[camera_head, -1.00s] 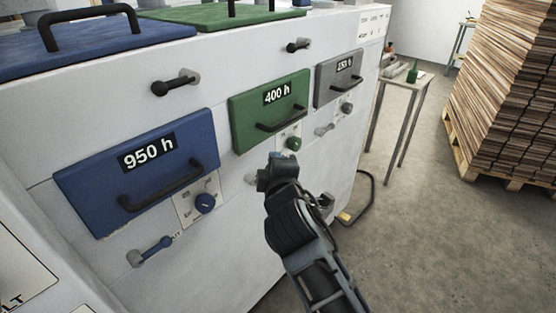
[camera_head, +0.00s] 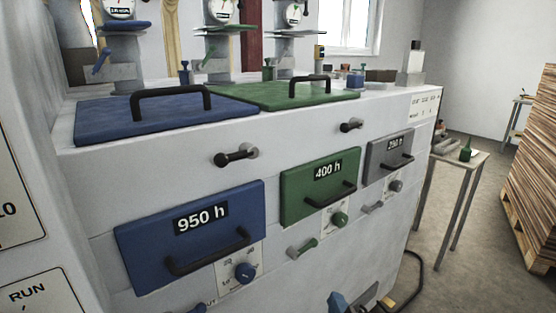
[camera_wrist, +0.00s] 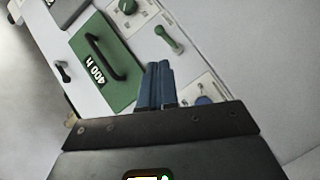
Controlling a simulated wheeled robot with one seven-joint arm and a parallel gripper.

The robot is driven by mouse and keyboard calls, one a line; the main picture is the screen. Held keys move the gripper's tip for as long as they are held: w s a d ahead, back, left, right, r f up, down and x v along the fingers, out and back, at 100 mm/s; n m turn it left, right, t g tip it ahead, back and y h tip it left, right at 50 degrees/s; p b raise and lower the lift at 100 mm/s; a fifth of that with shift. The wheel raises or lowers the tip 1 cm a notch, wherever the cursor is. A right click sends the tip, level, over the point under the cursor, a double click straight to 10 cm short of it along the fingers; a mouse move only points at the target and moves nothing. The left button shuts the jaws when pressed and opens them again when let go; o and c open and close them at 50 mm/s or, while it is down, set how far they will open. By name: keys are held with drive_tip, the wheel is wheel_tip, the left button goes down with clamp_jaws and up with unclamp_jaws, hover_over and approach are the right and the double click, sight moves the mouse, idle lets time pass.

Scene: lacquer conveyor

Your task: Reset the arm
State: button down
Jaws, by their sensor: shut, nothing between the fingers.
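My gripper shows at the bottom edge of the head view (camera_head: 338,300), mostly cut off, below the green front panel. In the wrist view its two blue fingers (camera_wrist: 158,84) are together with nothing between them. Beyond them in the wrist view are the green panel marked 400 h (camera_wrist: 100,62), a green lever (camera_wrist: 168,40) and a blue knob (camera_wrist: 204,101). The fingers look apart from the panel, though the exact gap is unclear.
The white machine carries a blue 950 h panel (camera_head: 190,236), a green 400 h panel (camera_head: 320,187) and a grey panel (camera_head: 390,155), with black handles jutting out. A small table (camera_head: 462,163) and stacked wood sheets (camera_head: 535,165) stand right. Floor (camera_head: 470,270) is free there.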

drive_tip(key=s+d+f+m+y, duration=0.1)
drive_tip(key=s+d+f+m, duration=0.15)
drive_tip(key=s, duration=0.85)
drive_tip(key=s+d+f+m, duration=0.2)
drive_tip(key=s+m, duration=0.1)
drive_tip(key=s, duration=0.8)
drive_tip(key=s+d+r+m, duration=0.2)
drive_tip(key=s+r+m, duration=0.1)
drive_tip(key=s, duration=0.6)
drive_tip(key=s+d+r+m+h, duration=0.1)
drive_tip(key=s+r+m, duration=0.3)
drive_tip(key=s, duration=0.5)
wheel_tip(320, 180, up, 2)
drive_tip(key=shift+d+r+g, duration=0.1)
drive_tip(key=shift+d+g, duration=0.3)
drive_tip(key=shift+d, duration=0.45)
